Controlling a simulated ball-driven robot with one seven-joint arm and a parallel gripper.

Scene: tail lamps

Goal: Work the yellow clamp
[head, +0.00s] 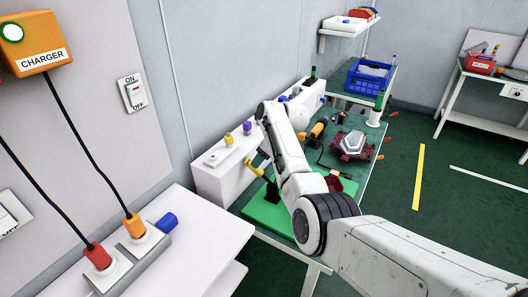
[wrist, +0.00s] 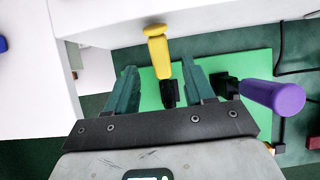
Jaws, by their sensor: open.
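The yellow clamp's handle (wrist: 158,55) stands up from a dark base on a green plate (wrist: 230,65). In the wrist view the handle lies between the two dark green fingers of my gripper (wrist: 160,75), with a gap on each side. My gripper is open and holds nothing. In the head view the yellow handle (head: 254,166) shows just left of my arm, at the near end of the bench. There my gripper is mostly hidden by my own arm.
A purple handle (wrist: 275,95) on a dark mount stands close to the right finger in the wrist view. A white box with a yellow knob (head: 228,140) backs the bench. A dark red and grey lamp-like part (head: 352,144) and a blue crate (head: 369,77) lie farther back.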

